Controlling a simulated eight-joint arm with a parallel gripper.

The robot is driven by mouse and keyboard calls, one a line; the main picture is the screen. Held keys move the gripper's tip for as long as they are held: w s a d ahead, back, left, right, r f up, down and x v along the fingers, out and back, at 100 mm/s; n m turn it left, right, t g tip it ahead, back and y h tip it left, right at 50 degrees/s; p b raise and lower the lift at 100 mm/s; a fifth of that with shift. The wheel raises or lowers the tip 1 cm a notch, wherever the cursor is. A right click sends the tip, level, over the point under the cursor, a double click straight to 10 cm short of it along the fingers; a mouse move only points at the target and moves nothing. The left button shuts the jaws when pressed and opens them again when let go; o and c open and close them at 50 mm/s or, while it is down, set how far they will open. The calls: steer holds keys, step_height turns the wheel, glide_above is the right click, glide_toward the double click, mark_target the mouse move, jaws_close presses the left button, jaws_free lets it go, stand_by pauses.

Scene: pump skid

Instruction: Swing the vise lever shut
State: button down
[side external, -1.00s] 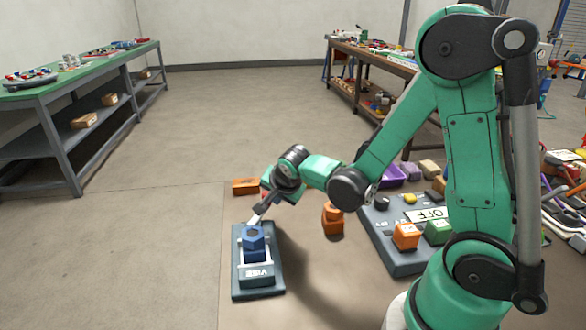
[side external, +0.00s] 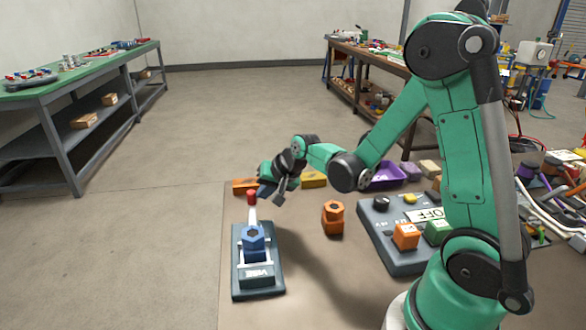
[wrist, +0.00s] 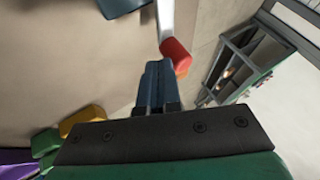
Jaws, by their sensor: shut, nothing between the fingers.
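The vise (side external: 257,279) lies on the floor mat, a dark blue-grey block with a "VISE" label. A blue hex piece (side external: 253,238) sits in it. Its pale lever (side external: 252,215) points away from the camera, nearly in line with the body, and ends in a red knob (side external: 251,198). My gripper (side external: 265,196) is shut and empty, just right of the knob and apparently above it. In the wrist view the closed fingers (wrist: 158,82) point toward the red knob (wrist: 176,55) and the lever (wrist: 166,20); whether they touch I cannot tell.
An orange block (side external: 244,186) and a yellow block (side external: 313,180) lie behind the gripper. An orange hex piece (side external: 333,216) stands right of the vise. A button panel (side external: 395,255) is farther right. The floor left of the mat is clear.

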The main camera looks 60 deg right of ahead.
mark_target(248, 193)
steer(key=n+y, duration=0.1)
steer(key=w+n+y, duration=0.1)
steer(key=shift+w+a+n, duration=0.2)
steer(key=shift+w+n, duration=0.05)
steer(key=shift+n, duration=0.15)
steer(key=n, duration=0.1)
steer(key=w+n+y, duration=0.1)
steer(key=shift+a+n+g+y, duration=0.3)
steer(key=shift+a+n+g, duration=0.1)
steer(key=shift+w+a, duration=0.2)
steer(key=shift+w, duration=0.05)
steer(key=shift+w+a, duration=0.1)
steer(key=shift+s+d, duration=0.2)
steer(key=shift+d, duration=0.35)
steer(key=d, duration=0.1)
steer(key=s+d, duration=0.1)
steer(key=d, duration=0.1)
steer(key=shift+s, duration=0.1)
steer(key=v, duration=1)
